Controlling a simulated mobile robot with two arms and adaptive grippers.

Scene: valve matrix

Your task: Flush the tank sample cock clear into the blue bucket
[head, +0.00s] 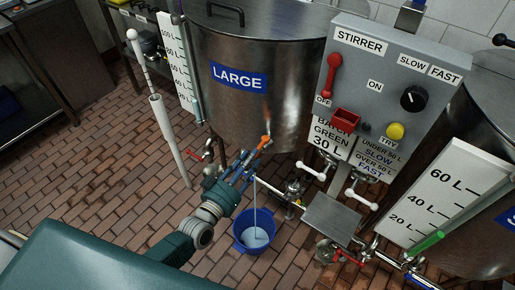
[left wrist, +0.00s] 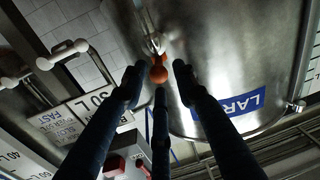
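The large steel tank (head: 262,105) bears a blue LARGE label. Low on its front is the sample cock with an orange handle (head: 266,140). In the left wrist view the orange knob (left wrist: 158,73) sits between my fingertips, with gaps visible at the sides. My left gripper (head: 250,162) has its dark blue fingers spread around the knob; contact cannot be told. A thin pale stream (head: 255,200) falls into the blue bucket (head: 238,240) on the floor below. Pale liquid shows inside the bucket. The cock's spout is hidden behind my fingers. My right gripper is out of view.
A grey stirrer panel (head: 376,70) with a red lever stands right of the tank. White-handled valves (head: 310,170) and pipework lie right of the bucket. A white pole (head: 170,140) stands at left. Brick floor (head: 110,160) is clear at left.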

